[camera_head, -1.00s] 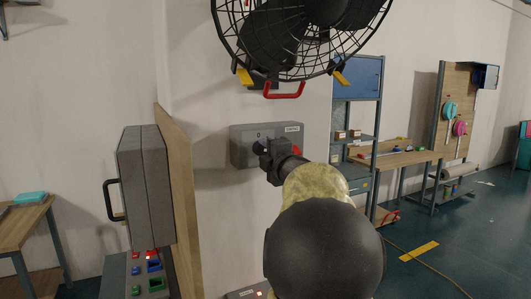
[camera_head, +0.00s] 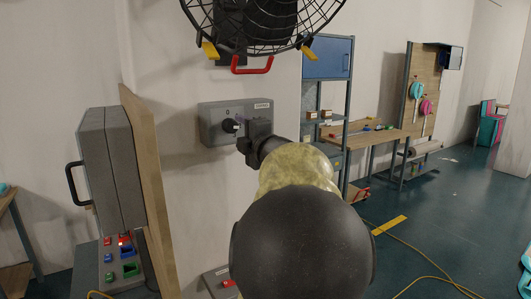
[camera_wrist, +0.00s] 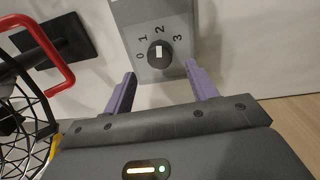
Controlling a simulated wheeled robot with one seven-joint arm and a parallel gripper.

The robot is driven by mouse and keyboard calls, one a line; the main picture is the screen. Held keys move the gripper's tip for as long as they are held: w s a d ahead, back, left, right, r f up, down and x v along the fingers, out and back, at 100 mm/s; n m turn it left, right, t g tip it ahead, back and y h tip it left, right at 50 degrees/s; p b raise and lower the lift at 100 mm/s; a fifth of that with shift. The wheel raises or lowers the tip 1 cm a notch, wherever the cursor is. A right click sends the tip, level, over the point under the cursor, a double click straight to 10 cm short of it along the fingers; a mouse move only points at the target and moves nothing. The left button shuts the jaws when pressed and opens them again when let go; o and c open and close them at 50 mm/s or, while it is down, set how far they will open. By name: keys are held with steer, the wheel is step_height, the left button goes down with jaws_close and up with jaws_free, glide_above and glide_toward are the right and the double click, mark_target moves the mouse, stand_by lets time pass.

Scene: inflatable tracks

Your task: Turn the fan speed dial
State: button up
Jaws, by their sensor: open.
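The fan speed dial (camera_head: 230,126) is a round black knob with a white mark on a grey wall box (camera_head: 211,130). In the wrist view the dial (camera_wrist: 159,54) sits on the box face (camera_wrist: 176,16) among the numbers 0, 1, 2 and 3. My gripper (camera_head: 243,136) is open in front of the box, close to the dial's right side. In the wrist view its two purple fingers (camera_wrist: 162,78) are spread wide, one to each side below the dial, with nothing between them. My arm hides part of the box's lower right in the head view.
The caged black fan (camera_head: 262,20) hangs above the box, with a red handle (camera_head: 252,70) below it. A wooden panel (camera_head: 145,190) and grey case (camera_head: 108,165) stand at left. A blue-grey shelf (camera_head: 326,62) and workbench stand at right. Floor at right is mostly open, with a yellow cable.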

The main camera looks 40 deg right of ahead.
steer(key=b+v, duration=0.2)
steer(key=v, duration=1)
steer(key=shift+s+a, duration=0.2)
steer(key=shift+s, duration=0.2)
steer(key=shift+s+f, duration=0.1)
steer(key=shift+f, duration=0.05)
